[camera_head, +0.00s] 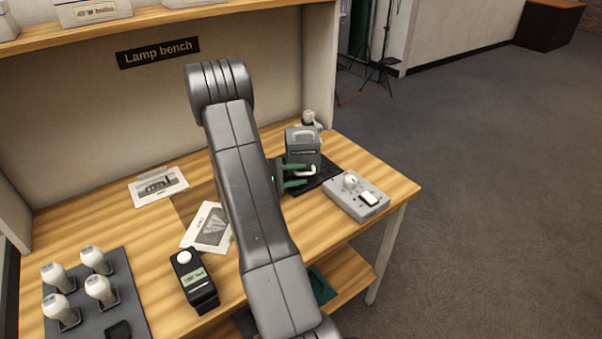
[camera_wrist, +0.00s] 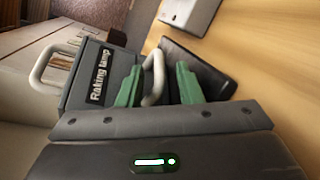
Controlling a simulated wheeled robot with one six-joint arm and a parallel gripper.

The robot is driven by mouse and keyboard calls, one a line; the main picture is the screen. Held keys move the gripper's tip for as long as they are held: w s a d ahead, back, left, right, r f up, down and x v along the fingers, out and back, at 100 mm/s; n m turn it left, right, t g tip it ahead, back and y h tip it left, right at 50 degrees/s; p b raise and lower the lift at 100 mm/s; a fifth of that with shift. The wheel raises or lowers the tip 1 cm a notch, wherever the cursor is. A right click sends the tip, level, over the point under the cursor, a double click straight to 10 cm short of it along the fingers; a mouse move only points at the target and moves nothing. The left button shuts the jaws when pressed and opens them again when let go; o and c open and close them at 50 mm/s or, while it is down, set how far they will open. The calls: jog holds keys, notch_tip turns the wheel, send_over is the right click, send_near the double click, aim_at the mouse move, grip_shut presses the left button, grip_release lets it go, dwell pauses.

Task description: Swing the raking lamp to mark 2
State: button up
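The raking lamp (camera_head: 303,146) is a dark grey box with a pale loop handle on top. It stands at the right of the bench on a black mat (camera_head: 327,180). In the wrist view the lamp (camera_wrist: 84,75) shows its "Raking lamp" label and a second pale loop, the front handle (camera_wrist: 153,80). My gripper (camera_head: 304,175) is at the lamp's front. Its green fingers (camera_wrist: 160,85) are apart, with the front handle in the gap between them, nearer the left finger. Whether that finger touches it I cannot tell. No mark 2 is legible.
A grey control box (camera_head: 356,196) with a knob and switch sits right of the mat. A light meter (camera_head: 194,280), printed cards (camera_head: 159,186) and a tray of several bulbs (camera_head: 120,303) lie left. A shelf (camera_head: 160,18) runs above the bench's back. Open floor lies right.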

jog(key=shift+w+d+f, duration=0.15)
jog(key=shift+w+d, duration=0.15)
jog(key=shift+d, duration=0.3)
grip_shut()
jog(key=shift+d+f+t+b, duration=0.3)
jog(key=shift+t+b, duration=0.1)
jog(key=shift+b, duration=0.45)
jog(key=shift+s+d+r+n+t+y+b, duration=0.15)
jog(key=shift+d+n+t+y+b, duration=0.2)
jog(key=shift+n+y+b, duration=0.35)
grip_release()
jog(key=shift+a, duration=0.1)
jog(key=shift+r, duration=0.1)
